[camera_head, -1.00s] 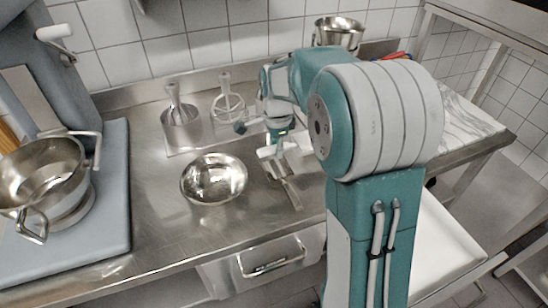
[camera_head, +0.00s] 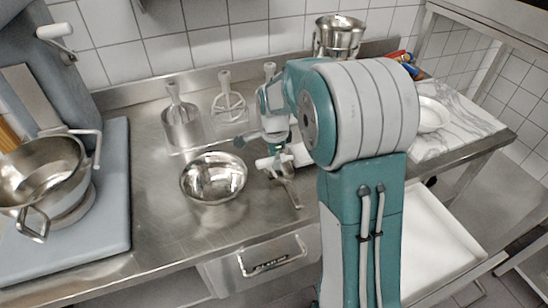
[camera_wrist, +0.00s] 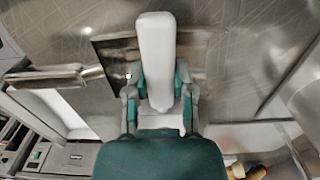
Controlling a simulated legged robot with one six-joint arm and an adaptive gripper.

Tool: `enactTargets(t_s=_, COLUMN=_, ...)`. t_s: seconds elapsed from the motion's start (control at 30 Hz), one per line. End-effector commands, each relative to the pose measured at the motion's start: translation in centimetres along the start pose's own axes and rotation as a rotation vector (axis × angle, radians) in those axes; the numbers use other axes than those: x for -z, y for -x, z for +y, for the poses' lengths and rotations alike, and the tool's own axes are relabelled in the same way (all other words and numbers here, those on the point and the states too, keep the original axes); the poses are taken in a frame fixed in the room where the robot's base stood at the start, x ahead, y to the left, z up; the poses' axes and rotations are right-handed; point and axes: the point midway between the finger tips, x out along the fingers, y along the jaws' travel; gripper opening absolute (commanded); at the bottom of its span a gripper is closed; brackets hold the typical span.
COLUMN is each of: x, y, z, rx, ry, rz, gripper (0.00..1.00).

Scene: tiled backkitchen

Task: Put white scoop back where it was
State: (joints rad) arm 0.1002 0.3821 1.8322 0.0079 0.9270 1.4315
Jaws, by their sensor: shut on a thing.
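My gripper (camera_wrist: 158,98) is shut on the white handle of the scoop (camera_wrist: 155,55), which stands out ahead of the fingers in the wrist view. In the head view, my gripper (camera_head: 276,138) is low over the steel counter, right of the round steel bowl (camera_head: 213,178). The white handle (camera_head: 267,162) shows just below it. I cannot make out the scoop's head, or whether the scoop touches the counter. A flat steel utensil (camera_head: 293,193) lies beneath and in front of the gripper.
Behind the bowl stand a steel cup with a handled tool (camera_head: 181,125) and a whisk-like tool (camera_head: 228,100). A steel pot (camera_head: 45,170) is at left. A white dish (camera_head: 432,115) sits on marble at right.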

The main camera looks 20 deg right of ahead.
Motion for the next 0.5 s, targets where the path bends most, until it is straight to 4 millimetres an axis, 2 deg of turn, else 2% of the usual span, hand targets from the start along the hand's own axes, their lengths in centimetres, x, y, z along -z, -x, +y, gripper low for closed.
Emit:
enactTargets(t_s=0.03, x=0.00, y=-0.03, z=0.01, rx=0.000, ry=0.000, rz=0.000, gripper=0.45)
enactTargets(t_s=0.07, x=0.00, y=-0.02, z=0.01, rx=0.000, ry=0.000, rz=0.000, gripper=0.59)
enactTargets(t_s=0.1, x=0.00, y=-0.02, z=0.01, rx=0.000, ry=0.000, rz=0.000, gripper=0.67)
enactTargets(t_s=0.5, x=0.00, y=0.28, z=-0.03, rx=0.002, ry=0.000, rz=0.000, gripper=0.67)
